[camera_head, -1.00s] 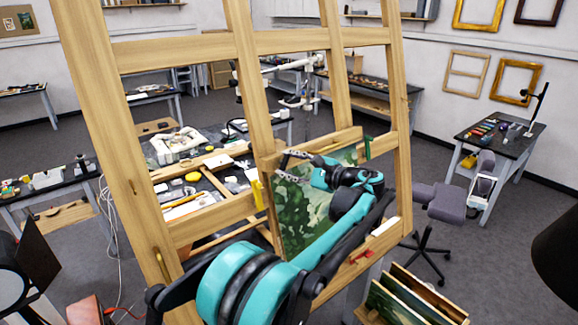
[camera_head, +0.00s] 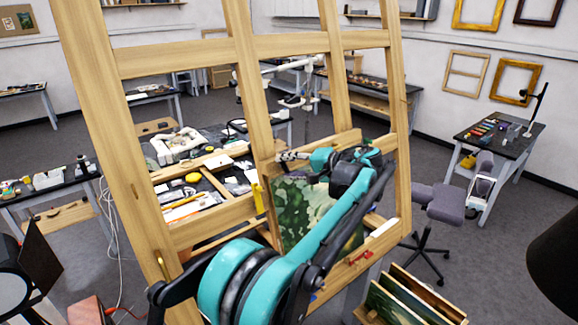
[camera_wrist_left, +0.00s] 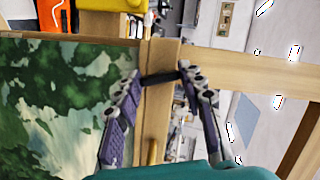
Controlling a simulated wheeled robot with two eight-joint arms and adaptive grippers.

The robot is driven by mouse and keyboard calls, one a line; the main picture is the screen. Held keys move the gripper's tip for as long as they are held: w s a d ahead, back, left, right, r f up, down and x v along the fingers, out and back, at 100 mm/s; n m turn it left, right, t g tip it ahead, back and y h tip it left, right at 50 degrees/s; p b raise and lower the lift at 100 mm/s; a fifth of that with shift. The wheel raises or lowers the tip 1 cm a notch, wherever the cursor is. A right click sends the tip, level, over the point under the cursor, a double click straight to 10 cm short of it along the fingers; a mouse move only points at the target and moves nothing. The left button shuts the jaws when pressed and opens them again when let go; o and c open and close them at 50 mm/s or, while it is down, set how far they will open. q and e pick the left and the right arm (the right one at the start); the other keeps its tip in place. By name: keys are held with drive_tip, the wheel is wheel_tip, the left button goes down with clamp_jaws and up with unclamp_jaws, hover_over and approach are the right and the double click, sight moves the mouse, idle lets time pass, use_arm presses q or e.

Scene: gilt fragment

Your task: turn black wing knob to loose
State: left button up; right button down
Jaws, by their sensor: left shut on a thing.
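The black wing knob (camera_wrist_left: 160,78) shows in the left wrist view as a short dark bar on the wooden easel post (camera_wrist_left: 160,120). My left gripper (camera_wrist_left: 163,75) has one finger on each side of it, with the knob between the fingertips. In the head view my left gripper (camera_head: 284,157) is at the easel's middle post, above the green painting (camera_head: 300,205). The knob cannot be made out there behind the fingers. My right gripper is not in view.
The big wooden easel frame (camera_head: 190,48) stands close in front. A yellow clip (camera_head: 258,198) is on it left of the painting, and a red piece (camera_head: 361,256) is on its lower ledge. A rack of panels (camera_head: 415,292) stands at the lower right.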

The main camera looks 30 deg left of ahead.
use_arm(q)
drive_tip(key=n+h, duration=0.1)
drive_tip(key=n, duration=0.2)
drive_tip(key=shift+r, duration=0.1)
drive_tip(key=n+t+h, duration=0.1)
drive_tip(key=n, duration=0.2)
drive_tip(key=shift+s+p, duration=0.1)
drive_tip(key=shift+p, duration=0.25)
drive_tip(key=n+t, duration=0.1)
drive_tip(key=n, duration=0.2)
drive_tip(key=shift+a+h, duration=0.1)
drive_tip(key=shift+h, duration=0.3)
drive_tip(key=shift+n+t, duration=0.5)
drive_tip(key=shift+n, duration=1)
drive_tip(key=shift+h, duration=0.3)
drive_tip(key=o, duration=1.2)
drive_tip(key=shift+c, duration=0.2)
